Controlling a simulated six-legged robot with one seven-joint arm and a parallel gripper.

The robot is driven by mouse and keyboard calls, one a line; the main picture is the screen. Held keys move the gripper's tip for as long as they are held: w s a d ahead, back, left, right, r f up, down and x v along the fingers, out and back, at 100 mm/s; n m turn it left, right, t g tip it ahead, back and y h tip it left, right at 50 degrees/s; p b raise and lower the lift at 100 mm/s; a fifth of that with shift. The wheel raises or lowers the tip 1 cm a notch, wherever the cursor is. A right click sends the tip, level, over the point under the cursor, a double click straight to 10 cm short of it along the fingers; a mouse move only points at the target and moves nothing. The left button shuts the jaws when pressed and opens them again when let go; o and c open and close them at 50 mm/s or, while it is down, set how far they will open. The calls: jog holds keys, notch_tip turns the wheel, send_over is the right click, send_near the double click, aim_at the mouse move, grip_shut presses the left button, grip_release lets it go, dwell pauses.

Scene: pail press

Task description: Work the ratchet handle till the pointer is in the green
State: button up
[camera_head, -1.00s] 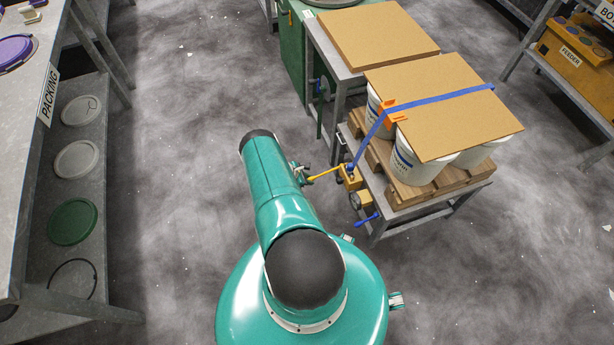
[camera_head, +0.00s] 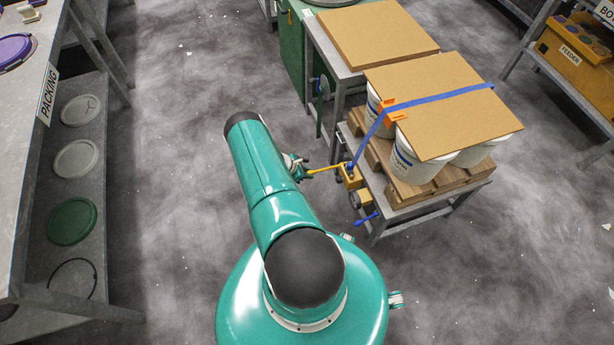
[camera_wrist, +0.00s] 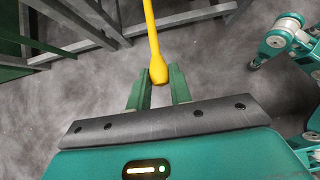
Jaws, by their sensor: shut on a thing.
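The yellow ratchet handle (camera_head: 325,169) sticks out to the left from an orange ratchet block (camera_head: 350,176) on the near corner of the pallet stand. My gripper (camera_head: 303,170) is at the handle's free end. In the wrist view my gripper (camera_wrist: 158,82) has its two green fingers around the rounded end of the handle (camera_wrist: 155,40) and is shut on it. A blue strap (camera_head: 437,98) runs from the ratchet over the cardboard sheet (camera_head: 450,125) on the white pails (camera_head: 415,165). I cannot make out a pointer or a green zone.
The wooden pallet (camera_head: 405,190) carries the pails on a grey metal stand (camera_head: 410,226). A grey table with cardboard sheets (camera_head: 375,32) stands behind it. A packing bench (camera_head: 25,130) is at left, a feeder shelf (camera_head: 575,65) at right. The floor between is clear.

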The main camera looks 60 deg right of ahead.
jog(key=shift+w+r, duration=0.1)
jog(key=shift+r, duration=0.15)
jog(key=shift+s+d+r, duration=0.2)
jog(key=shift+r, duration=0.7)
jog(key=shift+s+d+r, duration=0.2)
jog(key=shift+r, duration=0.65)
jog(key=shift+s+d+r, duration=0.2)
jog(key=shift+r, duration=0.7)
jog(key=shift+f, duration=0.1)
jog(key=shift+w+a+f, duration=0.2)
jog(key=shift+f, duration=0.75)
jog(key=shift+w+a+f, duration=0.2)
jog(key=shift+w+f, duration=0.05)
jog(key=shift+f, duration=0.7)
jog(key=shift+w+a+f, duration=0.2)
jog(key=shift+f, duration=0.75)
